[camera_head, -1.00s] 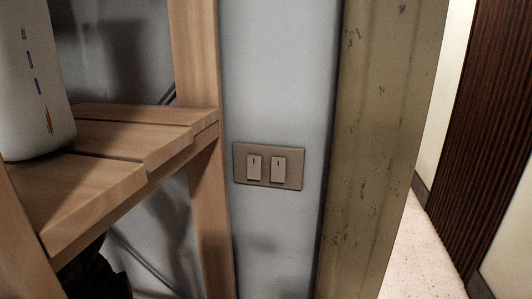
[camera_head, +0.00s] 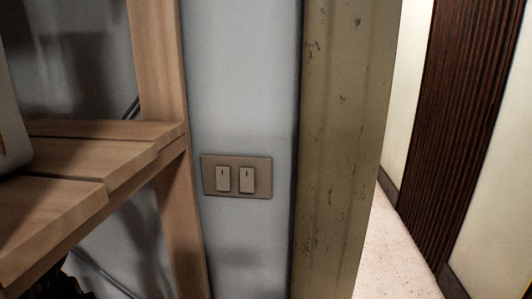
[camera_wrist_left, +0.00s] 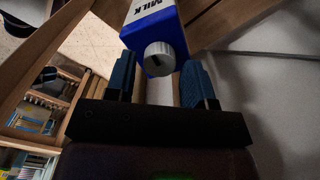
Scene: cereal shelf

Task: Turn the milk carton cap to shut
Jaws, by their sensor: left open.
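The milk carton (camera_wrist_left: 170,20), white with a blue lower part and the word MILK, shows at the top of the left wrist view. Its round grey-white cap (camera_wrist_left: 159,60) faces the camera and has a dark mark on it. My left gripper (camera_wrist_left: 160,62) is open. Its two blue-padded fingers stand on either side of the cap, with a visible gap on each side. I cannot tell how far the fingertips reach along the cap. The head view shows neither gripper nor the carton's cap. My right gripper is not in view.
In the head view a wooden slatted shelf (camera_head: 60,190) stands at the left, with part of a pale container (camera_head: 10,125) on it at the edge. A switch plate (camera_head: 236,176) is on the grey wall. A worn olive pillar (camera_head: 340,140) stands right of it; floor (camera_head: 400,255) shows beyond.

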